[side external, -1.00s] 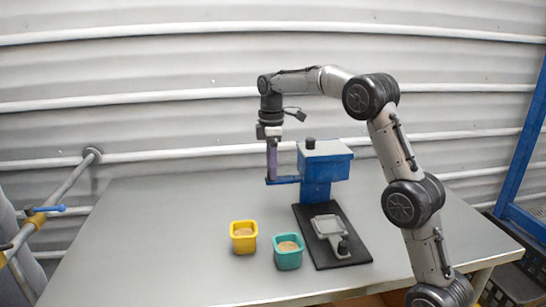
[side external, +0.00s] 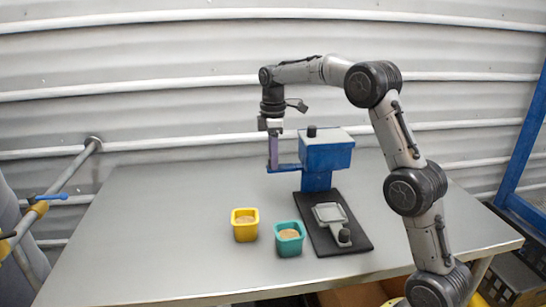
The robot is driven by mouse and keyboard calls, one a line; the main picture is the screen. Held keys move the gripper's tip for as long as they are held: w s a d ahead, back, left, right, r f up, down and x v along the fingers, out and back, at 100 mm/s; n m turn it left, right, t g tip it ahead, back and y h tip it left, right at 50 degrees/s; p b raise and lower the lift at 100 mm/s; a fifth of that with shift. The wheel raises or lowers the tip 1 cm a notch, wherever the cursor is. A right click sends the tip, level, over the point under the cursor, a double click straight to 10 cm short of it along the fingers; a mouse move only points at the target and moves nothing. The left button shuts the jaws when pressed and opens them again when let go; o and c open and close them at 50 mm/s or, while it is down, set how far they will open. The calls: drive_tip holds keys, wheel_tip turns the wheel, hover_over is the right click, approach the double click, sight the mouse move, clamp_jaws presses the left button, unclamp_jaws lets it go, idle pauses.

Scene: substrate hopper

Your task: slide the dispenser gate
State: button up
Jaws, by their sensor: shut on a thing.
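The dispenser is a blue hopper (side external: 327,152) with a lighter top and a black knob, standing on a black base plate (side external: 358,238). A blue gate bar (side external: 287,167) sticks out from its left side. A purple upright piece (side external: 274,152) stands at the bar's outer end. My gripper (side external: 272,132) points down at the top of this piece and is shut on it. The fingertips are too small to make out clearly. A grey scoop-like tray (side external: 328,213) with a black knob lies on the base plate in front of the hopper.
A yellow cup (side external: 245,233) and a teal cup (side external: 288,245), both with tan contents, stand left of the base plate. The grey table (side external: 150,235) is clear to the left. A pipe rail (side external: 70,170) runs beyond the left edge.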

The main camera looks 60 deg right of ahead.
sight(284, 166)
drive_tip(key=shift+s+d, duration=1.15)
drive_tip(key=shift+s, duration=0.05)
drive_tip(key=o, duration=0.9)
wheel_tip(284, 166, up, 7)
